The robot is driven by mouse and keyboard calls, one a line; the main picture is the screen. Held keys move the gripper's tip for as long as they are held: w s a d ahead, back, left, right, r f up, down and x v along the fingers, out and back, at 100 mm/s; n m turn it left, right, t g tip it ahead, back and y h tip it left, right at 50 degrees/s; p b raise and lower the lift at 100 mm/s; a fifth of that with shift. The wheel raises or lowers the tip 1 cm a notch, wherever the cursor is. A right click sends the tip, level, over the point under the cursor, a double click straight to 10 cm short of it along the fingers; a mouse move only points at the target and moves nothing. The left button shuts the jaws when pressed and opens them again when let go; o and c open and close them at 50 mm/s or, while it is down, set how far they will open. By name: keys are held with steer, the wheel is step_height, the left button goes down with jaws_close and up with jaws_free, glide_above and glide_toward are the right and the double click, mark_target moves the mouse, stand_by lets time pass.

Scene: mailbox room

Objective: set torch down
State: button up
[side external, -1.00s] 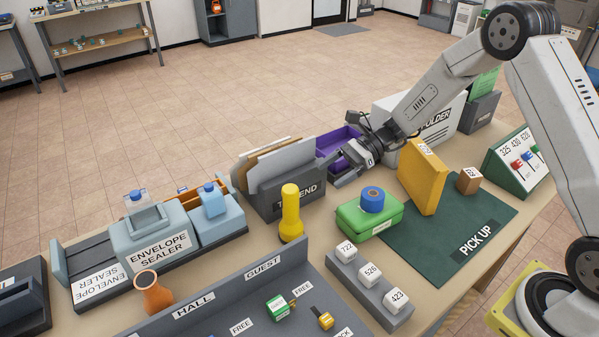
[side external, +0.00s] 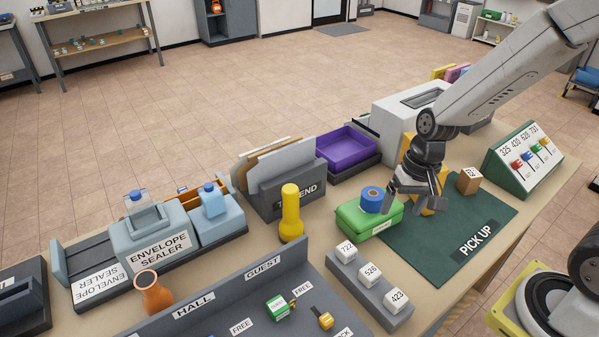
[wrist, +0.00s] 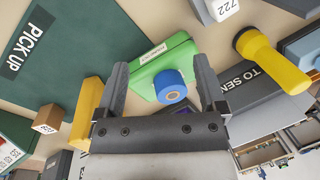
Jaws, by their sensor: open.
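The yellow torch (side external: 291,215) stands upright on the table, in front of the grey TO SEND file holder (side external: 287,187). It also shows in the wrist view (wrist: 270,58), apart from my gripper. My gripper (side external: 415,200) is open and empty, well to the right of the torch. It is beside the blue tape roll (side external: 372,199), which sits on the green box (side external: 352,222). In the wrist view, the open fingers (wrist: 160,85) frame the green box and tape roll from above.
A yellow parcel (side external: 434,209) is partly hidden behind my gripper on the green PICK UP mat (side external: 440,254). A small brown box (side external: 468,181) stands nearby. A purple tray (side external: 345,149) is behind. A grey strip of numbered blocks (side external: 371,291) lies in front.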

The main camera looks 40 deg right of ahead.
steer(key=shift+s+d+r+n+t+h, duration=0.25)
steer(key=shift+s+n+t+h, duration=0.15)
steer(key=shift+n, duration=0.55)
steer(key=shift+s+d+r+n+t+h, duration=0.25)
steer(key=shift+s+n+t, duration=0.2)
steer(key=shift+n, duration=0.45)
steer(key=shift+s+d+r+n+t+h, duration=0.15)
steer(key=shift+s+r+n+t+h, duration=0.2)
steer(key=shift+n, duration=0.6)
steer(key=shift+f, duration=0.1)
